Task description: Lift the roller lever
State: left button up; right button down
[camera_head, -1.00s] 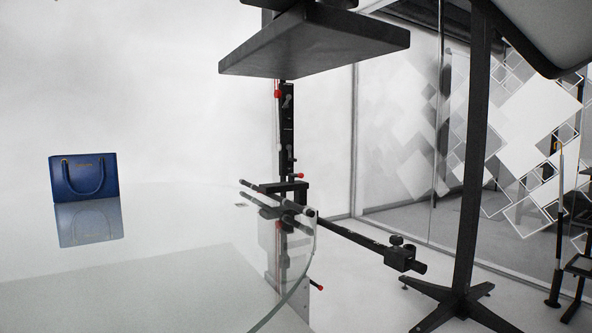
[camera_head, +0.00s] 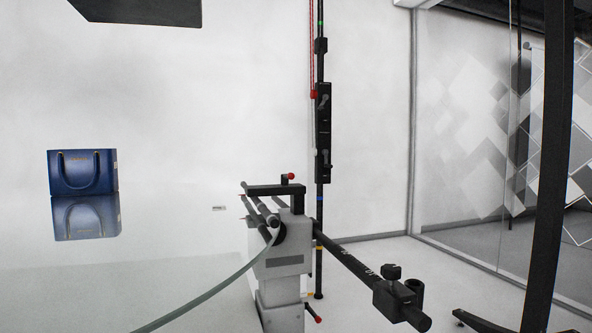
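A black bracket bar (camera_head: 275,190) lies roughly level on top of a grey roller stand (camera_head: 279,265) in the centre of the head view. Dark rollers (camera_head: 262,212) sit just below the bar at the rim of the glass turntable (camera_head: 110,285). A second red-tipped lever (camera_head: 313,313) shows low on the stand. I cannot tell for sure which of these is the roller lever. Neither of my grippers is in view.
A blue handbag (camera_head: 84,174) stands on the turntable at left, mirrored in the glass. A black rod with a clamp (camera_head: 397,295) juts toward the front right. A tall dark pole (camera_head: 548,170) stands at right, before a glass wall. A dark panel (camera_head: 140,10) hangs at top left.

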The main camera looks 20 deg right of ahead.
aim_at(284, 178)
jog(key=i+l+u, duration=0.2)
jog(key=l, duration=0.5)
jog(key=l+u, duration=0.15)
jog(key=l, duration=0.55)
jog(key=k, duration=0.05)
